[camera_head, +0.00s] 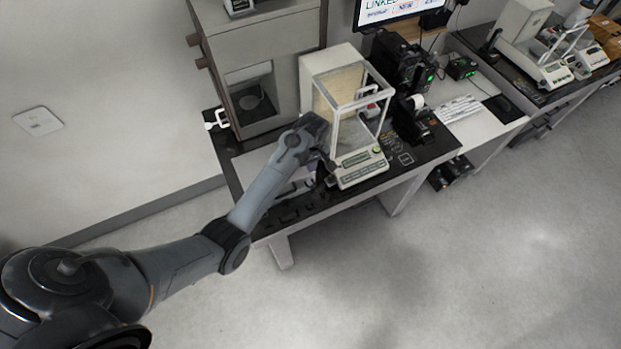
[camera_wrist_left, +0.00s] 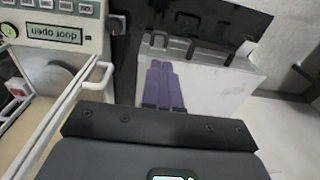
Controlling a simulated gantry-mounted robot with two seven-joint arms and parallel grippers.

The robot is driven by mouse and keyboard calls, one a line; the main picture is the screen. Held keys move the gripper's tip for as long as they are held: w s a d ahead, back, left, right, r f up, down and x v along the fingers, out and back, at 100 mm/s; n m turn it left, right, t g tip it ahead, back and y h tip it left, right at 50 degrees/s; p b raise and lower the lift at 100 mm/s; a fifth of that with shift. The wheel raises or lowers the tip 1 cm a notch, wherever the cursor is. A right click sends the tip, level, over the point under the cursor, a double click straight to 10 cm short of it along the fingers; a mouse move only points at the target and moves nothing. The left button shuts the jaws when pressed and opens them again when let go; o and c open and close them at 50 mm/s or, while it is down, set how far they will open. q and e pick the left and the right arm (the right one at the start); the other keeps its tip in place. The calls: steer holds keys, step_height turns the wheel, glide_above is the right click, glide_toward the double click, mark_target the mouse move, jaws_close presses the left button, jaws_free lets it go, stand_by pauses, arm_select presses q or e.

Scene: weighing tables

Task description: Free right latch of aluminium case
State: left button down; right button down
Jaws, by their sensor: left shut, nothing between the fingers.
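The aluminium case (camera_wrist_left: 215,85) is a pale grey box. In the left wrist view, small latch-like fittings run along its far edge. The fitting nearest the balance (camera_wrist_left: 158,41), apparently the right latch, lies just beyond my fingertips; whether it is fastened or touched I cannot tell. My left gripper (camera_wrist_left: 158,66) is shut and empty, its purple fingers over the case's balance-side end. In the head view, part of the case (camera_head: 256,164) shows behind my left arm, and my left gripper (camera_head: 325,172) is beside the balance. My right gripper is not in view.
A glass-sided balance (camera_head: 359,173) stands close to my left gripper; its display reads "door open" in the left wrist view. A grey furnace-like cabinet (camera_head: 290,57) stands behind the case. The black table (camera_head: 425,150) ends just in front; open floor lies beyond it.

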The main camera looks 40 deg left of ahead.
mark_target(311, 180)
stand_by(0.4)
arm_select(q)
step_height(311, 180, down, 10)
steer(key=shift+a, duration=0.2)
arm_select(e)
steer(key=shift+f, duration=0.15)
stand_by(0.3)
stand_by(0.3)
arm_select(q)
steer(key=shift+s+d+y, duration=0.1)
steer(key=shift+d+y, duration=0.1)
steer(key=shift+y, duration=0.1)
steer(key=shift+p, duration=0.4)
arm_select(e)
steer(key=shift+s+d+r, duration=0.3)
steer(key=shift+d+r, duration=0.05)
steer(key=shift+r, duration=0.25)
